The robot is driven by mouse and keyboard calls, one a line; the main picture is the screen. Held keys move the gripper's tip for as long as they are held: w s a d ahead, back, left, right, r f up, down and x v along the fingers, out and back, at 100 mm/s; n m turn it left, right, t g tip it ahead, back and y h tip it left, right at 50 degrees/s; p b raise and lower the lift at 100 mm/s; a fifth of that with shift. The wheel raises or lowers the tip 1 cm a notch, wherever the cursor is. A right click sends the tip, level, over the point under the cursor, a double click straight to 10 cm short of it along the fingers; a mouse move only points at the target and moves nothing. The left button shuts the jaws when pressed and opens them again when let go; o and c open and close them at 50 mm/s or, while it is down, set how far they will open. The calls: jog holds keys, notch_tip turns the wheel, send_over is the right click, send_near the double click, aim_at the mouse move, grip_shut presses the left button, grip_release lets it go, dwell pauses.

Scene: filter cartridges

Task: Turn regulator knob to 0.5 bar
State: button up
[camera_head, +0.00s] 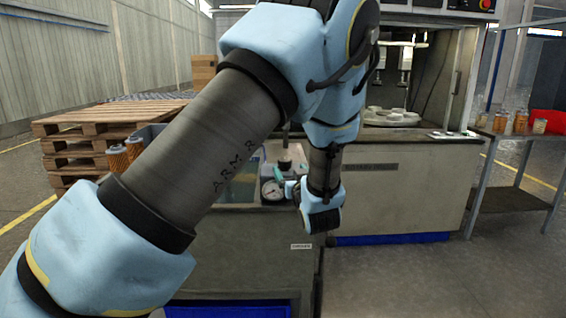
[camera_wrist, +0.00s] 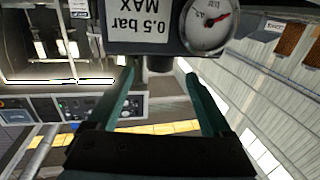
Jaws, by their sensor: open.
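The regulator is a grey block with a round white pressure gauge (camera_wrist: 208,24), whose red needle I cannot read exactly. Beside the gauge is an upside-down label (camera_wrist: 138,22) reading "0.5 bar MAX". A dark knob (camera_wrist: 160,63) sticks out below the block in the wrist view. My gripper (camera_wrist: 159,70) is open, with one green finger on each side of the knob and a visible gap to it. In the head view the gauge (camera_head: 272,190) faces me, and my gripper (camera_head: 284,181) is beside it, partly hidden by my wrist.
A machine cabinet (camera_head: 400,200) with an open chamber stands behind, with white discs (camera_head: 390,117) inside. A side table (camera_head: 530,136) at right holds orange filter cartridges and a red bin (camera_head: 548,122). Stacked wooden pallets (camera_head: 90,125) stand at left. Floor at the right front is clear.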

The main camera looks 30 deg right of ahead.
aim_at(286, 165)
jog(key=p+x, duration=0.1)
jog(key=x, duration=0.6)
grip_shut()
dwell(0.6)
